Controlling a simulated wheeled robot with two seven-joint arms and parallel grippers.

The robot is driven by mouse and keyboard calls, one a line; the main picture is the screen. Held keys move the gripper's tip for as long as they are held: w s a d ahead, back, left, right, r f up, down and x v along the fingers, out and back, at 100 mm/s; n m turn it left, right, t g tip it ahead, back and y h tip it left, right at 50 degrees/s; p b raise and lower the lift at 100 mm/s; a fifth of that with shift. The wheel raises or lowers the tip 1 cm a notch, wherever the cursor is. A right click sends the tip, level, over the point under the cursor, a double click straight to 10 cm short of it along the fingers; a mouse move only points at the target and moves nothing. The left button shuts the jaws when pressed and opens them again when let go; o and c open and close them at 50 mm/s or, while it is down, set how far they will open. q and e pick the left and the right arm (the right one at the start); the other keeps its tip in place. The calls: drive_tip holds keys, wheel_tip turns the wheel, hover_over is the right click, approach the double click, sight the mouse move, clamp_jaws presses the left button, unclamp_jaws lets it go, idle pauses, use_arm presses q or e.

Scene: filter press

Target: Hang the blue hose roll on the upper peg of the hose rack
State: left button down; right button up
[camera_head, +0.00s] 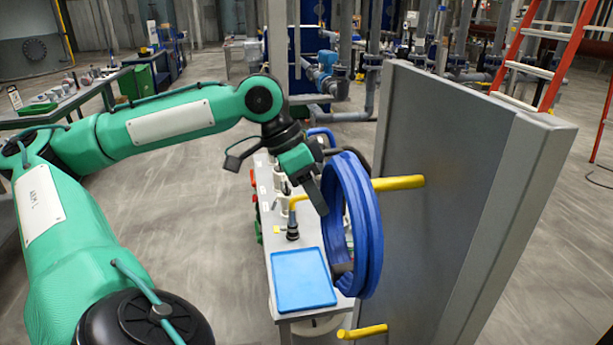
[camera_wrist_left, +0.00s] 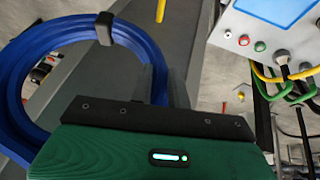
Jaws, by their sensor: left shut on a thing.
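The blue hose roll (camera_head: 367,235) hangs upright as a ring, with a dark strap near its bottom. It also shows in the left wrist view (camera_wrist_left: 135,42). My left gripper (camera_head: 318,190) is shut on its upper left side. The upper yellow peg (camera_head: 400,183) sticks out of the grey hose rack panel (camera_head: 450,150). Its left end meets the roll's right edge in the head view; I cannot tell whether it enters the ring. The lower yellow peg (camera_head: 364,332) is below the roll, clear of it. My right gripper is not in view.
A bench with a blue tray (camera_head: 302,280) stands behind and below the roll. A control box (camera_wrist_left: 268,30) with buttons and cables shows in the wrist view. A red ladder (camera_head: 545,60) stands behind the panel. Open floor lies left of the bench.

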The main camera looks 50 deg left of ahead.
sight(334, 186)
use_arm(q)
drive_tip(key=shift+w+d+r, duration=0.1)
drive_tip(key=shift+w+d, duration=0.15)
drive_tip(key=shift+w, duration=0.1)
drive_tip(key=shift+w+d+p, duration=0.15)
drive_tip(key=shift+p, duration=0.2)
drive_tip(key=shift+w+d+p, duration=0.3)
drive_tip(key=shift+w+d, duration=0.05)
drive_tip(key=shift+w, duration=0.3)
drive_tip(key=shift+w+d+p, duration=0.25)
drive_tip(key=shift+w+d, duration=0.05)
drive_tip(key=shift+w, duration=0.35)
drive_tip(key=shift+w+d+f+p, duration=0.25)
drive_tip(key=shift+w+p, duration=0.1)
drive_tip(key=shift+w, duration=0.1)
drive_tip(key=shift+w+d+f+p, duration=0.2)
drive_tip(key=shift+w+p, duration=0.15)
drive_tip(key=shift+w, duration=0.1)
drive_tip(key=shift+w+d+f+p, duration=0.25)
drive_tip(key=shift+w+p, duration=0.1)
drive_tip(key=shift+w, duration=0.1)
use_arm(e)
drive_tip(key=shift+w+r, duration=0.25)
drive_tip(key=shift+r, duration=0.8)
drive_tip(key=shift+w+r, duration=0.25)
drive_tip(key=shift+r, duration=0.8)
